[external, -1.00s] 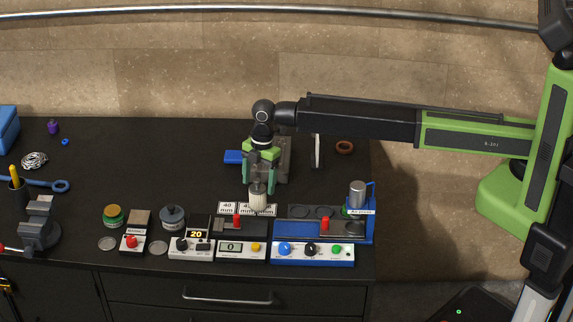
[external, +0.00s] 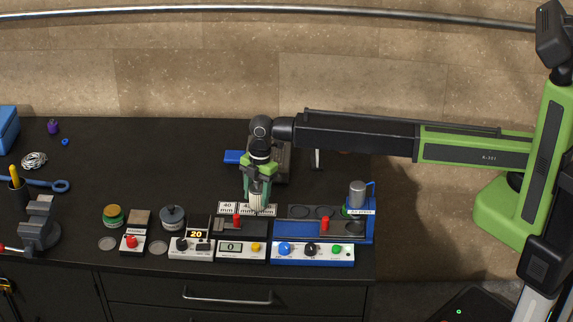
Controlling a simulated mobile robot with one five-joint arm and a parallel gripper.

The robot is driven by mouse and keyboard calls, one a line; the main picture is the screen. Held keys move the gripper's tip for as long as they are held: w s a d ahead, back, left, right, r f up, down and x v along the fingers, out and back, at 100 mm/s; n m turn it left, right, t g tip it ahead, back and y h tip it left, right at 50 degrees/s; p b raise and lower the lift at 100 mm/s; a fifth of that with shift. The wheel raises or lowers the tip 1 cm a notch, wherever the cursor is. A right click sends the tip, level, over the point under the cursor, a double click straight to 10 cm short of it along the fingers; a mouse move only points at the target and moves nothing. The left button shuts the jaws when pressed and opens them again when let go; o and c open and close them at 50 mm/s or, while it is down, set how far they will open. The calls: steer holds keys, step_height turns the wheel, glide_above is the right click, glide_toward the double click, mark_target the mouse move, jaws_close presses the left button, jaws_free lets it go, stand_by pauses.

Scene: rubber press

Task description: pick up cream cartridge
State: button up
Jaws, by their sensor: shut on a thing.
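The cream cartridge (external: 257,200) is a small ribbed cylinder standing at the back of the bench devices, just behind the box with the "0" display. My gripper (external: 257,194) points down over it and is shut on it, with the green fingers on its sides. The fingers and wrist hide its upper part. I cannot tell whether its bottom touches the surface below.
White "40 mm" labelled blocks (external: 228,208) stand close beside the cartridge. In front are a box with a "0" display (external: 241,250) and a blue-framed control panel (external: 312,253). A grey cylinder (external: 357,191) stands at right.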

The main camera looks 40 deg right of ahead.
mark_target(257, 180)
steer(key=c, duration=0.5)
steer(key=shift+c, duration=0.2)
steer(key=shift+r+p, duration=0.4)
steer(key=shift+p, duration=0.05)
step_height(257, 180, up, 5)
steer(key=p, duration=0.4)
steer(key=shift+f+p, duration=0.2)
steer(key=shift+p, duration=0.1)
steer(key=w+d+r+p, duration=0.1)
steer(key=d+r+p, duration=0.4)
steer(key=d, duration=0.6)
steer(key=shift+w+d+r, duration=0.3)
steer(key=shift+w, duration=0.1)
